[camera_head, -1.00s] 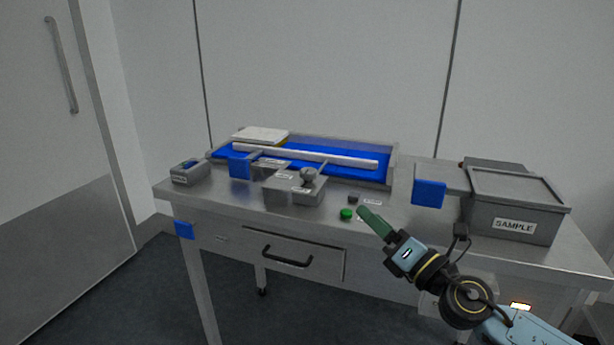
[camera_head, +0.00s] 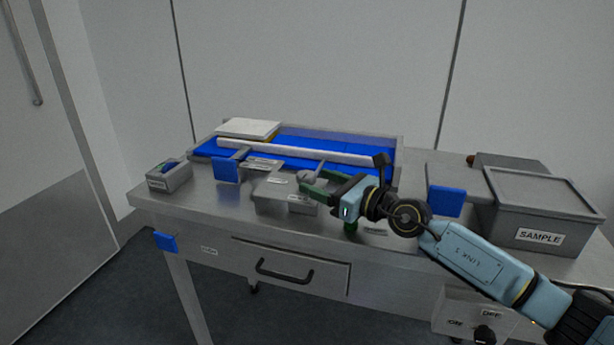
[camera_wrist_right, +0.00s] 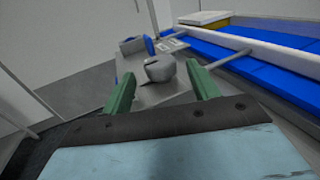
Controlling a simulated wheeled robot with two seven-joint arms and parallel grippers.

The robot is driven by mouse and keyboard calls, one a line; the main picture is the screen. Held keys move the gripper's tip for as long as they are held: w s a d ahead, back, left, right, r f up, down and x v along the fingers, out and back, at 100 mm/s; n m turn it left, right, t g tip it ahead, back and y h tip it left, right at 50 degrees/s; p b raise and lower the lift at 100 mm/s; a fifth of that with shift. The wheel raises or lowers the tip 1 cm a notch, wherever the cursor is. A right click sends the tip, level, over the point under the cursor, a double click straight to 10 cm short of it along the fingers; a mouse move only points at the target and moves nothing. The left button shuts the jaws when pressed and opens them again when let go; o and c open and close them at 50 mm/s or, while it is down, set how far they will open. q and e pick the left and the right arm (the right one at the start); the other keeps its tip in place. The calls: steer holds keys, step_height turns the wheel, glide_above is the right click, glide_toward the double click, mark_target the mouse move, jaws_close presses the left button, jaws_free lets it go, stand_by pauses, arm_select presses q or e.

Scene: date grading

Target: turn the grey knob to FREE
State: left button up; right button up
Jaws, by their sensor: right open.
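The grey knob (camera_head: 306,177) stands on a low grey metal box (camera_head: 270,195) in front of the blue belt. In the right wrist view the knob (camera_wrist_right: 160,69) shows ahead, between the tips of the two green fingers. My right gripper (camera_head: 308,186) is open, with its fingers pointing left at the knob. In the right wrist view the right gripper (camera_wrist_right: 162,92) has a finger on each side of the knob, with gaps visible; I cannot tell whether either touches. The labels by the knob are too small to read. My left gripper is in neither view.
A blue belt (camera_head: 290,145) with a pale bar runs behind the box. A SAMPLE container (camera_head: 540,215) stands at the right. A green button (camera_head: 350,226) is partly hidden below my right gripper. A small grey bin (camera_head: 168,180) sits at the left table end.

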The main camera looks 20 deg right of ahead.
mark_target(315, 181)
steer(key=x, duration=0.2)
steer(key=shift+w+a, duration=0.2)
steer(key=shift+w, duration=0.15)
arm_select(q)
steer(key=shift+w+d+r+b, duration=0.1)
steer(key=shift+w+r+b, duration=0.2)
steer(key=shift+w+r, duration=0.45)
arm_select(e)
steer(key=shift+w+a, duration=0.4)
steer(key=shift+w, duration=0.1)
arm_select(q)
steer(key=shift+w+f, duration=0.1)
arm_select(e)
steer(key=shift+c, duration=0.4)
steer(key=c, duration=0.9)
